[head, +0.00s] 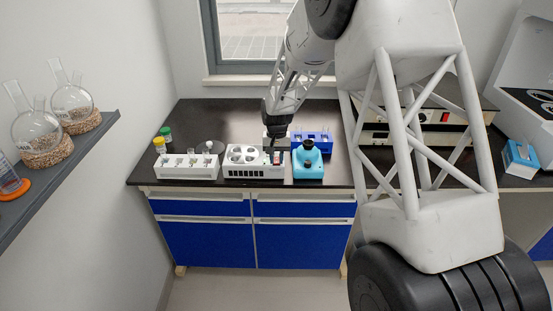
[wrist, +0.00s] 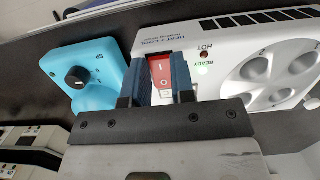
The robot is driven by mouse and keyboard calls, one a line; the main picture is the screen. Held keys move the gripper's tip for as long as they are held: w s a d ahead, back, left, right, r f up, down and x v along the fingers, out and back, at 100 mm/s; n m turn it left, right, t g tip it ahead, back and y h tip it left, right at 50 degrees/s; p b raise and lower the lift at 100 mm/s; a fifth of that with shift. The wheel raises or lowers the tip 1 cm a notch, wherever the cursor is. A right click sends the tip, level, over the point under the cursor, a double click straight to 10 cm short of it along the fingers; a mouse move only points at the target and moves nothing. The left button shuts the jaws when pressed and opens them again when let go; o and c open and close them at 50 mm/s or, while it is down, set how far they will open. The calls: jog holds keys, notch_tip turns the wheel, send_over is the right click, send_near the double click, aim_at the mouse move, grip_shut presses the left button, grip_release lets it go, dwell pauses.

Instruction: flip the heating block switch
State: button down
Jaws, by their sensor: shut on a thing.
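The white heating block (head: 242,174) stands near the front edge of the dark bench; it also shows in the wrist view (wrist: 225,62), with round wells and small READY and HOT marks. Its red rocker switch (wrist: 162,72) is at the end beside the blue device. My gripper (wrist: 164,75) has its two blue fingers on either side of the switch, shut on it. The fingers hide parts of the switch's sides, and I cannot tell surely which way it is tipped. In the head view my gripper (head: 275,146) reaches down to the block's right end.
A blue device with a black knob (head: 308,162) stands close to the right of the block. A white tube rack (head: 187,168) stands to its left, and a dark blue rack (head: 312,138) behind. The bench's back left is mostly clear.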

aim_at(277, 158)
jog(key=shift+w+r+g, duration=0.1)
jog(key=shift+w+g, duration=0.1)
jog(key=shift+g, duration=0.6)
jog(key=c, duration=1)
grip_release()
jog(key=shift+o, duration=0.2)
jog(key=shift+r, duration=0.1)
jog(key=shift+v, duration=3.8)
jog(key=shift+r, duration=0.1)
